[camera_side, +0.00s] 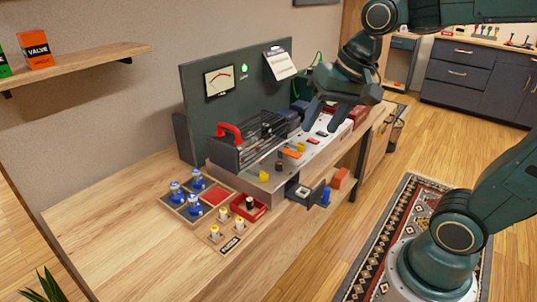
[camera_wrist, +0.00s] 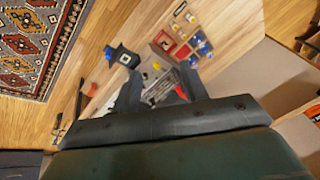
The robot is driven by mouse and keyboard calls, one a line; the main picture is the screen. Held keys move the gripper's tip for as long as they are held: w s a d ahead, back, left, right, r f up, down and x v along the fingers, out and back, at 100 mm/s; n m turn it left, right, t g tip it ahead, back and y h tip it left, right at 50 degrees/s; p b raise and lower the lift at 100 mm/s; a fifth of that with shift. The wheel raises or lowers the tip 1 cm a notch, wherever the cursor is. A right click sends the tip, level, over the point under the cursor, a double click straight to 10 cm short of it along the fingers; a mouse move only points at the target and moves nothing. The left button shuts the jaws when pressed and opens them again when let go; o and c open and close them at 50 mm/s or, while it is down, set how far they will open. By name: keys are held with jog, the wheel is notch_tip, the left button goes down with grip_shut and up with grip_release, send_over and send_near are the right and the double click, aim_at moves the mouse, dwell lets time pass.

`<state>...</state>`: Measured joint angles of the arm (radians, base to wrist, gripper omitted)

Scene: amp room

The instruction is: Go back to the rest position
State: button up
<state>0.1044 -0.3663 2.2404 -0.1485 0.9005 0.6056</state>
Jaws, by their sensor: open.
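My gripper (camera_side: 325,113) is in the upper middle of the side view, above the right part of the amplifier chassis (camera_side: 262,188). It is open, with its fingers pointing down, and I see nothing between them. In the wrist view the dark fingers (camera_wrist: 155,95) show above the gripper body, with the chassis beyond them. My arm reaches in from the upper right.
A tray (camera_side: 217,194) with blue-capped and other tubes lies left of the chassis on the wooden bench (camera_side: 130,215). A dark panel with a meter (camera_side: 219,80) stands behind. A dark holder with a blue part (camera_side: 325,196) sits at the front edge. The bench's left end is clear.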

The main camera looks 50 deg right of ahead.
jog(key=s+f+n+t, duration=0.1)
jog(key=s+n, duration=0.5)
jog(key=s, duration=0.3)
jog(key=shift+s+f+n+h, duration=0.3)
jog(key=shift+f, duration=0.05)
